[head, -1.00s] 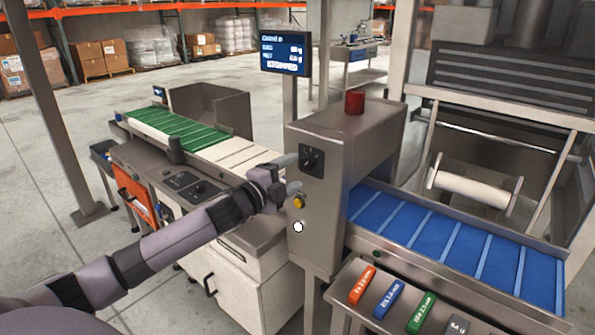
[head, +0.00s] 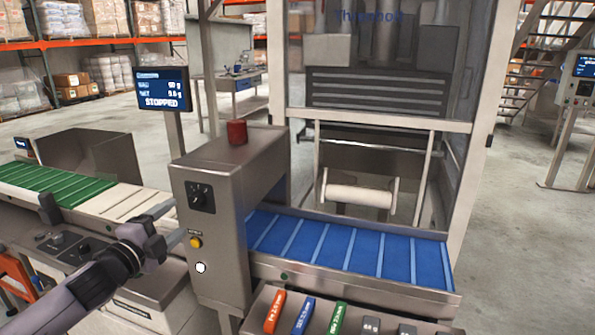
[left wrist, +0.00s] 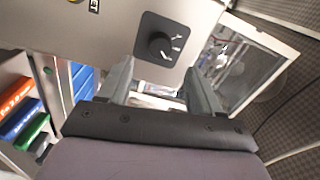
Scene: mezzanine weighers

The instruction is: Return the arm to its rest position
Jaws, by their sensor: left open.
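My left arm comes in from the lower left in the head view. Its gripper (head: 170,222) is beside the left face of the steel detector housing (head: 222,250), near the black rotary knob (head: 202,197) and the yellow button (head: 196,242). In the left wrist view the two grey fingers of my left gripper (left wrist: 157,85) stand apart with nothing between them. The knob (left wrist: 158,45) is just beyond them on the steel panel. I cannot tell from these frames whether a fingertip touches the housing. My right gripper is not in view.
A blue belt (head: 345,250) runs right from the housing, and a green belt (head: 45,185) lies left. A red lamp (head: 237,132) tops the housing. A screen (head: 162,90) reads STOPPED. Coloured test pieces (head: 305,316) lie in front. Floor (head: 520,220) is clear at right.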

